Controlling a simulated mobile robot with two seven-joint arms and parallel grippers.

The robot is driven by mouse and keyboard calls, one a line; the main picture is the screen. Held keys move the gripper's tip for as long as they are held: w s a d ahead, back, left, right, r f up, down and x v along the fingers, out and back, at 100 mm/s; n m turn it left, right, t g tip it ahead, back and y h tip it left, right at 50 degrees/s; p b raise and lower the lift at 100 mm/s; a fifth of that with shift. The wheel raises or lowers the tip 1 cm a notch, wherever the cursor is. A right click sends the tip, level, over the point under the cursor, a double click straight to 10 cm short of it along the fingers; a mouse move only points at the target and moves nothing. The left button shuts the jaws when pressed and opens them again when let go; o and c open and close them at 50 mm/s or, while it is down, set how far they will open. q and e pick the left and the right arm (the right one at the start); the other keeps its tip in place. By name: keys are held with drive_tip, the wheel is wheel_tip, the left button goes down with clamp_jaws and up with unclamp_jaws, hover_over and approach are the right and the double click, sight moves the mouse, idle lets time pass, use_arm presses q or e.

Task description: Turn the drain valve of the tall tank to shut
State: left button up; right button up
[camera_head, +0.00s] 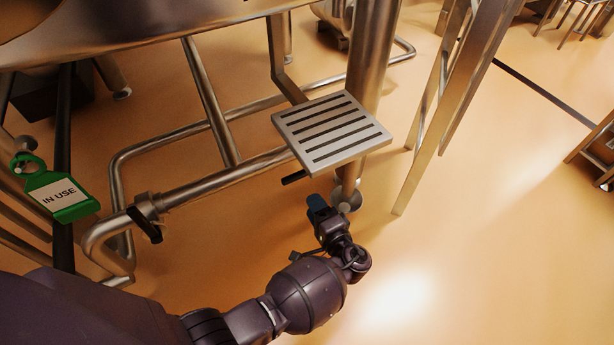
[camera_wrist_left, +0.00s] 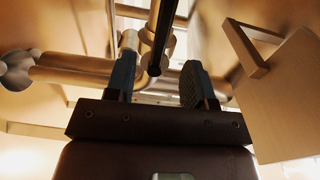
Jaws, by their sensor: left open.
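A black lever handle (camera_head: 293,177) sticks out to the left from under the slotted metal step, close to my left gripper (camera_head: 317,203). The pipe joint below the step is partly hidden by my gripper. In the left wrist view my left gripper (camera_wrist_left: 160,82) is open, and a dark bar (camera_wrist_left: 156,45), seemingly the lever, shows between its two fingers against steel pipes. I cannot tell whether the fingers touch it. A second valve with a black handle (camera_head: 150,226) sits on the pipe further left. My right gripper is out of view.
The slotted step (camera_head: 332,130) is just above my left gripper, beside a thick steel post (camera_head: 370,60). A green "IN USE" tag (camera_head: 72,212) hangs at left. Steel pipes (camera_head: 225,178) run across the left. The tan floor at right is clear near my arm.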

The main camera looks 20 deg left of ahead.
sight(298, 179)
use_arm(q)
drive_tip(key=x, duration=0.9)
drive_tip(key=shift+w+a+r+b, duration=0.1)
drive_tip(key=shift+w+r+b, duration=0.1)
drive_tip(key=shift+b, duration=0.2)
drive_tip(key=shift+w+a+r, duration=0.1)
drive_tip(key=shift+w+a, duration=0.3)
drive_tip(key=shift+a, duration=0.15)
clamp_jaws()
